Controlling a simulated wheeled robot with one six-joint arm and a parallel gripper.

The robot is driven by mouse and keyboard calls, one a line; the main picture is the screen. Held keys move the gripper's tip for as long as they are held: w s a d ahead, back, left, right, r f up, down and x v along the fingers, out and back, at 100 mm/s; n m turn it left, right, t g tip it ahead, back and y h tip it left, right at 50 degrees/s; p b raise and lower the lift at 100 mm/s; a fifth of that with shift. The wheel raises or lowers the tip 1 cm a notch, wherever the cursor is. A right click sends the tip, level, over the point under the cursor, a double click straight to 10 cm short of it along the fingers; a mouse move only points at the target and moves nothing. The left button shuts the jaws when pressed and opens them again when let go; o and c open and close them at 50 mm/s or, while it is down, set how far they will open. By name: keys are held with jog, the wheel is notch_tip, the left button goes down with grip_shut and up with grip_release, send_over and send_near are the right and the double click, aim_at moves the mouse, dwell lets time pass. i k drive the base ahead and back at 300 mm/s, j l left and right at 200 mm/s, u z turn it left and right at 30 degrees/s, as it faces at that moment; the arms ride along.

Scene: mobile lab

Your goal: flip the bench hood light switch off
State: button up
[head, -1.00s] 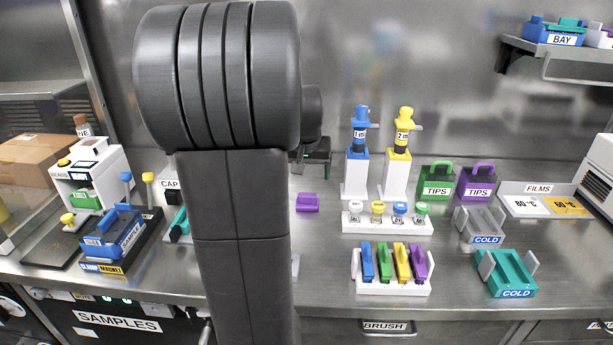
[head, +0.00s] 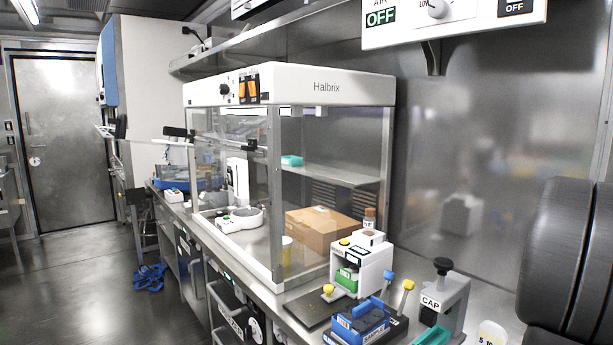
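The bench hood (head: 340,85) is a glass-walled cabinet with a white top marked Halbrix, standing on the bench at the middle of the head view. A pale bright strip shows under the hood's top edge. My gripper is out of view; only a dark grey part of my arm shows at the right edge, well apart from the hood.
A white reagent device (head: 372,268), a blue sample rack (head: 360,322) and a CAP stand (head: 440,300) stand on the bench right of the hood. A cardboard box (head: 325,230) shows through the glass. A wall panel (head: 455,22) hangs upper right. The floor at left is largely open.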

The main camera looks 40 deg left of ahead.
aim_at(243, 88)
jog(key=u, duration=1.85)
